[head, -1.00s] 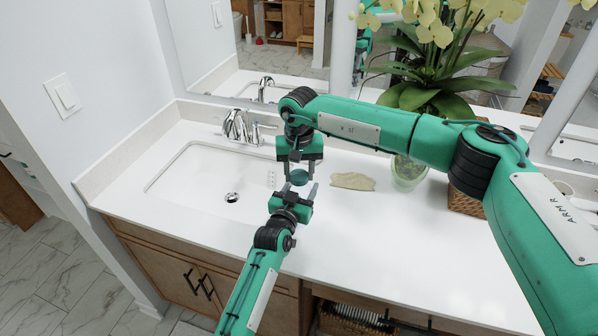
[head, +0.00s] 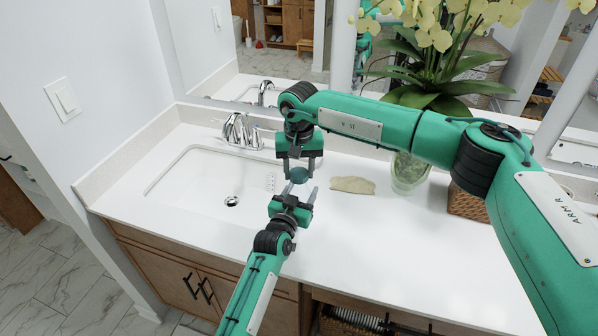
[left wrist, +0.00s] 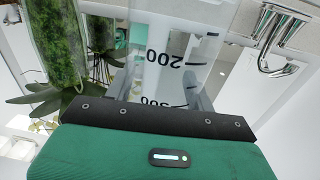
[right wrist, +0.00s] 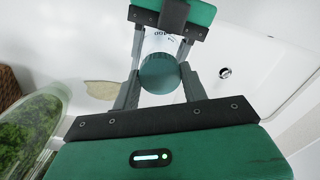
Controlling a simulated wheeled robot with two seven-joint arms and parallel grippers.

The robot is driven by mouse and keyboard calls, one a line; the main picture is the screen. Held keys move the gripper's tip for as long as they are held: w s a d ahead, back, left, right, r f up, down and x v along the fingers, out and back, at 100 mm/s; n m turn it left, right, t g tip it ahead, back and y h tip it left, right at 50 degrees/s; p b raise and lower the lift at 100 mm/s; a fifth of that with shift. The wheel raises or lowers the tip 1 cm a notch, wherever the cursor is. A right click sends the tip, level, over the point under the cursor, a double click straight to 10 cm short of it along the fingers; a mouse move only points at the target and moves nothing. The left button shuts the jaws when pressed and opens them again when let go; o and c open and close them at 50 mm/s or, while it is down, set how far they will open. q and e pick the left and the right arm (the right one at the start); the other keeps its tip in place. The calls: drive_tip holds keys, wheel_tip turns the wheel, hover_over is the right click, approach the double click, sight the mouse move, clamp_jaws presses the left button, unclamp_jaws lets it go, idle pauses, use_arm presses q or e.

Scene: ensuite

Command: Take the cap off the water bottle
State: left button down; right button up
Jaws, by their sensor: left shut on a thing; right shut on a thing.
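The water bottle is a clear cylinder with black volume marks, seen close up in the left wrist view (left wrist: 165,65) and partly in the right wrist view (right wrist: 158,42). Its round teal cap (head: 299,175) shows between the two grippers; it is also large in the right wrist view (right wrist: 159,74). My right gripper (head: 300,169) comes from above, its fingers shut on either side of the cap. My left gripper (head: 304,194) comes from the front, shut on the bottle body. The cap sits at the bottle's end; whether any gap separates them is hidden.
The sink basin (head: 205,185) with a chrome faucet (head: 237,130) lies left of the grippers. A beige flat piece (head: 352,185), a glass vase (head: 408,172) and a wicker basket (head: 467,203) stand to the right. The front right counter (head: 400,240) is clear.

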sight(299, 173)
drive_tip(key=shift+r, duration=0.1)
drive_tip(key=shift+r, duration=1.95)
use_arm(q)
drive_tip(key=shift+c, duration=2.2)
unclamp_jaws()
drive_tip(key=shift+s, duration=0.1)
